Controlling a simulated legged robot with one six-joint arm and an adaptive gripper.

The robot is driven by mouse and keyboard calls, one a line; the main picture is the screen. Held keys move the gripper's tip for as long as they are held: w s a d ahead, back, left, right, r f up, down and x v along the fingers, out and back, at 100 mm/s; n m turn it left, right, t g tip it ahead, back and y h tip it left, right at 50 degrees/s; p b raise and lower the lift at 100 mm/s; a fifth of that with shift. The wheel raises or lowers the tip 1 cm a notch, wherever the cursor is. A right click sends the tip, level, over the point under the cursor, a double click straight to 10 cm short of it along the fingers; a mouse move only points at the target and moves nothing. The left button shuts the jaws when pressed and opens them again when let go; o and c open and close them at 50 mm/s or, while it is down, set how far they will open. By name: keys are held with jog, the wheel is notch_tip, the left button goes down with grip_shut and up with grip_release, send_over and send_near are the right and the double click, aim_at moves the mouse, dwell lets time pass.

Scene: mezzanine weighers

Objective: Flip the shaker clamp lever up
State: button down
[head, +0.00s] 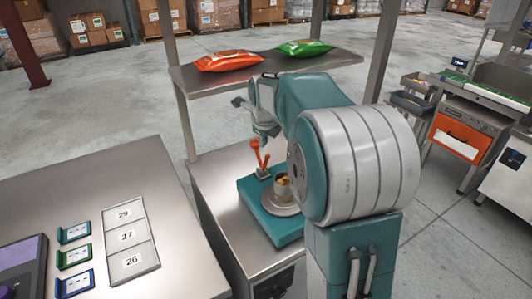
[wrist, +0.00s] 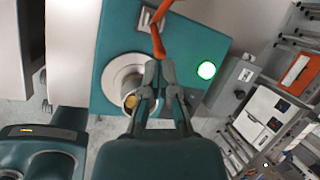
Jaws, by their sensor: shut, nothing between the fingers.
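The shaker is a teal box (head: 253,207) on a steel bench, with a round metal plate holding a small cup (head: 283,187). The orange clamp lever (head: 258,157) rises from a metal bracket at the box's back, leaning slightly. In the wrist view the lever (wrist: 158,40) runs from the bracket down toward my fingertips. My gripper (wrist: 160,67) is shut and empty, its tips at or very near the lever's end; I cannot tell if they touch. The cup (wrist: 130,101) is left of my fingers, partly hidden. In the head view my arm hides the fingertips.
A shelf (head: 330,60) with a red bag (head: 228,61) and a green bag (head: 305,47) hangs above the bench. A steel table (head: 170,215) with number cards stands at left. A green light (wrist: 207,70) glows on the shaker box. Open floor lies behind.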

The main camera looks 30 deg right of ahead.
jog(key=s+a, duration=0.2)
jog(key=s, duration=0.3)
jog(key=shift+s+a, duration=0.15)
jog(key=shift+s, duration=0.25)
